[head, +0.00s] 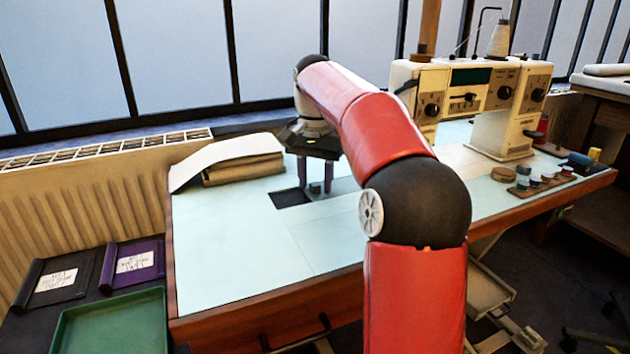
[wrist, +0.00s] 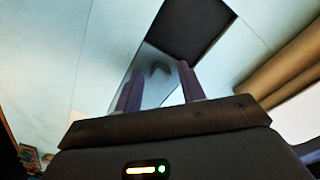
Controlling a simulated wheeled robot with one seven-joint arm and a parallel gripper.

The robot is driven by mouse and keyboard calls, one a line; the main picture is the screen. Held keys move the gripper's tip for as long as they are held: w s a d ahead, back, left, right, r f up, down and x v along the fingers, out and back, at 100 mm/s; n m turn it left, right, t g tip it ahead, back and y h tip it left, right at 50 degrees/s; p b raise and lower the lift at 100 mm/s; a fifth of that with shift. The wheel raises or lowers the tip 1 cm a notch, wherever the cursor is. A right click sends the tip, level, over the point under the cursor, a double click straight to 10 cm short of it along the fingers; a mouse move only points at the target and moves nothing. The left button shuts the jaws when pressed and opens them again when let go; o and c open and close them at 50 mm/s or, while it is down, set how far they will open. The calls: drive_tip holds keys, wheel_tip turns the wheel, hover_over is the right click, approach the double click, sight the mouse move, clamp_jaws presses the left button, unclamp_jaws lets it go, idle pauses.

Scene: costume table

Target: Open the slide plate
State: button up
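The slide plate (wrist: 152,91) is a shiny grey plate set in the pale blue table top, partly hidden by my fingers in the wrist view. A small dark knob (wrist: 159,69) stands on it; the knob also shows in the head view (head: 315,188). A dark rectangular opening (head: 289,199) lies beside the plate, and it shows in the wrist view too (wrist: 188,28). My gripper (head: 315,175) points down over the plate with its purple fingers apart, one on either side of the knob. A gap shows between fingers and knob. The plate's far side is hidden by my arm.
A cream sewing machine (head: 470,95) stands at the back right, with thread spools (head: 537,179) near it. Folded cloth (head: 235,163) lies behind the opening. A green tray (head: 110,325) sits at the lower left. The table's front left is clear.

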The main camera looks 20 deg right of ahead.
clamp_jaws()
drive_tip(key=shift+a, duration=0.1)
drive_tip(key=a+p, duration=0.2)
drive_tip(key=a, duration=0.4)
drive_tip(key=shift+r, duration=0.15)
drive_tip(key=shift+a, duration=0.5)
unclamp_jaws()
